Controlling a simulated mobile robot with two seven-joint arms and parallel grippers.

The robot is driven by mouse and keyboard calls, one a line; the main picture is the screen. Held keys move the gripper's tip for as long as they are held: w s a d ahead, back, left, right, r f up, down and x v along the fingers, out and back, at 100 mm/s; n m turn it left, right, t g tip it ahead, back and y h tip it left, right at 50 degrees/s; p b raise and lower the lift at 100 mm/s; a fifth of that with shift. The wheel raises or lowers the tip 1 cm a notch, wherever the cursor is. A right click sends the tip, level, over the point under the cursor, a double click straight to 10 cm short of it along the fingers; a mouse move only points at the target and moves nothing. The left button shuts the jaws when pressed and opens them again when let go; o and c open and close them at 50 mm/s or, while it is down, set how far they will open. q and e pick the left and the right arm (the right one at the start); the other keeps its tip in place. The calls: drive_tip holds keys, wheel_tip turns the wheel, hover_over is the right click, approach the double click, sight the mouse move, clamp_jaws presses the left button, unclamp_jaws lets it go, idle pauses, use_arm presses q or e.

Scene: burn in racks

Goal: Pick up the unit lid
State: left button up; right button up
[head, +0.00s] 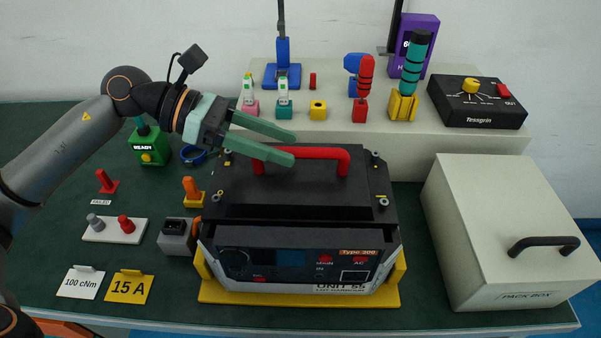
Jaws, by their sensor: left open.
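The unit lid (310,195) is a black plate with a red handle (325,153) along its far part. It lies on the black unit (300,262), which sits in a yellow cradle (300,298). Small screws or washers show at the lid's corners. My left gripper (293,145) reaches in from the left with green fingers spread apart. Its fingertips are at the left end of the red handle, seemingly above it; I cannot tell whether they touch. Nothing is held. My right gripper is not in view.
A white pack box (500,225) with a black handle stands on the right. A raised shelf (400,135) at the back carries screwdrivers and a black Tessgrin box (477,102). A green READY device (148,145), small holders and cards stand on the left. Bare green mat (55,215) shows at left.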

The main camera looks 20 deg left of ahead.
sight(300, 158)
use_arm(q)
drive_tip(key=x, duration=0.4)
drive_tip(key=shift+w+f+p, duration=0.1)
drive_tip(key=shift+f+p, duration=0.1)
drive_tip(key=shift+p, duration=0.1)
drive_tip(key=shift+a, duration=0.1)
clamp_jaws()
drive_tip(key=shift+r, duration=0.1)
idle(0.9)
